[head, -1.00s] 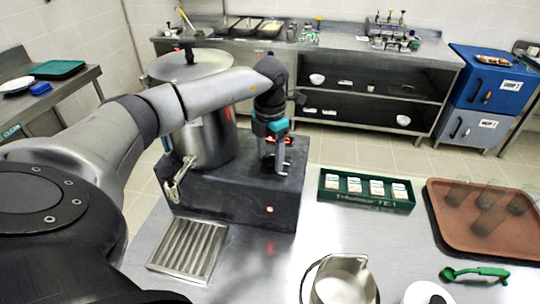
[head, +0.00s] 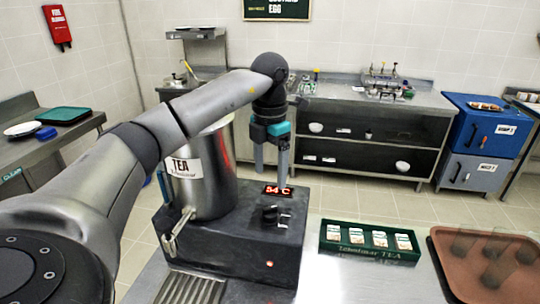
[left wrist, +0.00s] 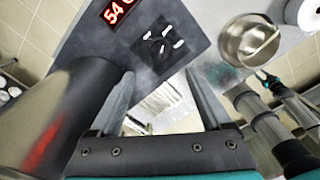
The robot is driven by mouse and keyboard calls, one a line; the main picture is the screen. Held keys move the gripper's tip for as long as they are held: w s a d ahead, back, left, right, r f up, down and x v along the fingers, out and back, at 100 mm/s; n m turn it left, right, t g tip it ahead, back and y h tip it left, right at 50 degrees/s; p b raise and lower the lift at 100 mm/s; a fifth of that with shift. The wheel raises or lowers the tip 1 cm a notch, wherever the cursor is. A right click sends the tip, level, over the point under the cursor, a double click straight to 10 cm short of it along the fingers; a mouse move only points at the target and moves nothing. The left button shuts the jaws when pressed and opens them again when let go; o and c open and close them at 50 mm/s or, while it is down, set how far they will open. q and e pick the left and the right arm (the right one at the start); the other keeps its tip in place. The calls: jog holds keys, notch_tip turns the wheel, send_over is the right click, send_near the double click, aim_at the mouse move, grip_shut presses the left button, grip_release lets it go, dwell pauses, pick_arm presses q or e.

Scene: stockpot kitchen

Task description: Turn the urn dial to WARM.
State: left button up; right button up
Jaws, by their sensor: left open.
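The urn (head: 200,175) is a steel cylinder marked TEA on a dark base (head: 230,235). A red display (head: 277,190) reads 54 °C. The black dial (head: 270,215) is on top of the base, in front of the display; the dial (left wrist: 162,44) also shows in the left wrist view, with pale marks around it that I cannot read. My left gripper (head: 271,180) is open and empty, pointing down above and behind the dial, apart from it. In the left wrist view its fingertips (left wrist: 159,74) are spread below the dial. Part of my right arm appears at the right there; its jaws are unclear.
The urn's tap (head: 178,232) sticks out at front left, above a drip tray (head: 190,290). A green tea box (head: 370,242) and brown tray (head: 490,262) stand to the right. A steel pitcher (left wrist: 245,45) shows in the left wrist view.

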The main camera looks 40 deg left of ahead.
pick_arm(q)
notch_tip(320, 180, up, 4)
jog(key=shift+f, duration=0.1)
dwell(0.7)
